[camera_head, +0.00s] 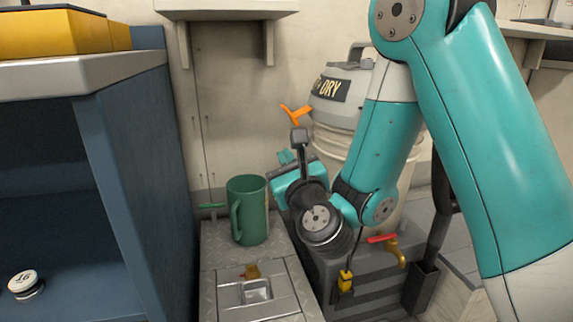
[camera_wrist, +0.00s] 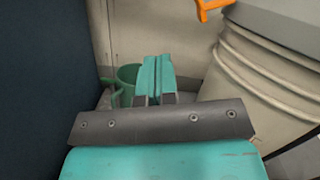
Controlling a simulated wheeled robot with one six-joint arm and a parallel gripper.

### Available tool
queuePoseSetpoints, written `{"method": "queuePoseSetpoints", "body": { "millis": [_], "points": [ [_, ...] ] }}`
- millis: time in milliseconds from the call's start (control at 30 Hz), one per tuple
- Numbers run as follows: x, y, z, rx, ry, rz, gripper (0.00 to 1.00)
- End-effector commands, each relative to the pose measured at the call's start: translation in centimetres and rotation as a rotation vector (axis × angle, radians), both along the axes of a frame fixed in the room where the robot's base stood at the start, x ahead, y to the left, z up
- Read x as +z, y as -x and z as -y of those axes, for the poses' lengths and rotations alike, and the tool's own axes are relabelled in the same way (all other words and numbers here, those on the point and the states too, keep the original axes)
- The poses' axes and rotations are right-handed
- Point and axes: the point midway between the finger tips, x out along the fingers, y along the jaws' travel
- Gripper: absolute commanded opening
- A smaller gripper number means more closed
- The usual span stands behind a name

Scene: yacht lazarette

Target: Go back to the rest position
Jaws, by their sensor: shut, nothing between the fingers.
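My gripper (camera_wrist: 156,80) is shut and empty, its two teal fingers together in the wrist view. In the head view my teal arm reaches in from the right and bends down. The gripper end (camera_head: 286,157) there is mostly hidden behind my own wrist, to the right of a green mug (camera_head: 249,208). The mug stands upright on a metal-plated locker top (camera_head: 222,262). In the wrist view the mug (camera_wrist: 127,74) shows partly, behind and left of the fingers. I see no contact between gripper and mug.
A wet/dry vacuum (camera_head: 334,112) with an orange part stands behind my arm. A blue shelf unit (camera_head: 128,170) with a grey top is at left, holding a round white-topped container (camera_head: 25,283). A wall shelf (camera_head: 226,7) is above. A red-handled brass valve (camera_head: 391,247) sits low right.

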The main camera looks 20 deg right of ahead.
Motion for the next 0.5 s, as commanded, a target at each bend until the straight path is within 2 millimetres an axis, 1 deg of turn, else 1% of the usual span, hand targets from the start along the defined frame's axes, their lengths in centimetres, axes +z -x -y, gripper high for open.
{"method": "queuePoseSetpoints", "body": {
  "millis": [400,467,500],
  "points": [
    [0.1,0.0,-0.1,0.003,0.004,0.0,0.0],
    [0.4,-0.1,-0.5,0.019,0.026,-0.005,0.0],
    [0.8,-0.1,-1.0,0.044,0.058,-0.013,0.0]
  ]
}}
